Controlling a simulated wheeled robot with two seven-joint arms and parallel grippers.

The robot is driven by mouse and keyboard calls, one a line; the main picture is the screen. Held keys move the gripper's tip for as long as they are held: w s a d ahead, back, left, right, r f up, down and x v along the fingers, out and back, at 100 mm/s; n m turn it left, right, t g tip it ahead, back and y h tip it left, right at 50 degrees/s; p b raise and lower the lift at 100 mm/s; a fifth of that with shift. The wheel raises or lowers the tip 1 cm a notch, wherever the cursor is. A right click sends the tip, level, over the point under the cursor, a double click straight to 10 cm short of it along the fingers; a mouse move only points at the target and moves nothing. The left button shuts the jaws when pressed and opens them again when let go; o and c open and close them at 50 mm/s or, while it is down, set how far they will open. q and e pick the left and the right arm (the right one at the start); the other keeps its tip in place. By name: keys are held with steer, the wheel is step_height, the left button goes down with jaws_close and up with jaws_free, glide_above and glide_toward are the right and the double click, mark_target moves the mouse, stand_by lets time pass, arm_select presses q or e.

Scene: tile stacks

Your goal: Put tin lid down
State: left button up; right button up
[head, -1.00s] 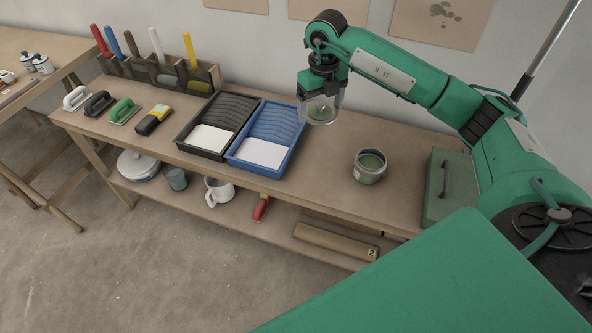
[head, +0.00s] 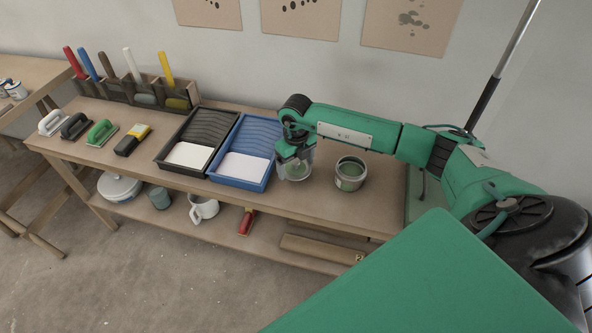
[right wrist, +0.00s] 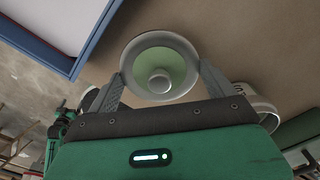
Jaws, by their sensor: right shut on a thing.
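My right gripper (head: 294,155) points down over the bench, between the blue tray and the open tin. It is shut on the tin lid (head: 299,172), which hangs low near the bench top. I cannot tell if the lid touches the wood. In the right wrist view the lid (right wrist: 187,68) is a round green disc with a pale metal rim and a grey knob, between the two fingers (right wrist: 162,80). The tin (head: 350,181), with green inside, stands upright and uncovered just right of the lid. Its edge also shows in the wrist view (right wrist: 265,100). My left gripper is out of view.
The blue tray (head: 267,150) is close on the left, with a black tray (head: 166,149) beyond it. A green box (head: 413,190) stands right of the tin, partly hidden by my arm. Bare bench (head: 318,208) lies in front of the lid.

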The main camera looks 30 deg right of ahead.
mark_target(296, 169)
step_height(296, 169, down, 3)
steer(key=shift+r, duration=0.1)
steer(key=shift+f, duration=0.25)
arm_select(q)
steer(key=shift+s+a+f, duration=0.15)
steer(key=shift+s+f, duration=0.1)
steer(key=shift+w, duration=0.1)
